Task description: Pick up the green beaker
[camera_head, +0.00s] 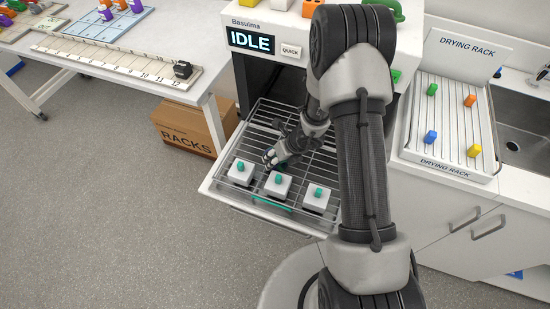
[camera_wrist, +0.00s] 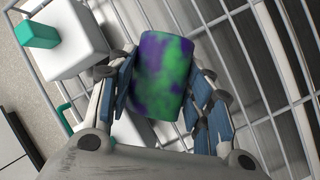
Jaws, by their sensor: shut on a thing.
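The green beaker (camera_wrist: 165,72) shows in the wrist view as a cylinder mottled green and purple. My gripper (camera_wrist: 160,88) has its blue-padded fingers on either side of it, shut on it. The beaker is over the wire rack (camera_head: 292,153); I cannot tell whether it touches the wires. In the head view my gripper (camera_head: 270,158) is low over the rack's left part, and the beaker is mostly hidden by the fingers.
Three white blocks with green pegs stand along the rack's front: left (camera_head: 241,172), middle (camera_head: 277,184) and right (camera_head: 318,196). The machine's display (camera_head: 251,40) reads IDLE. A drying rack (camera_head: 448,125) with coloured pegs is at right. A cardboard box (camera_head: 185,125) sits under the left table.

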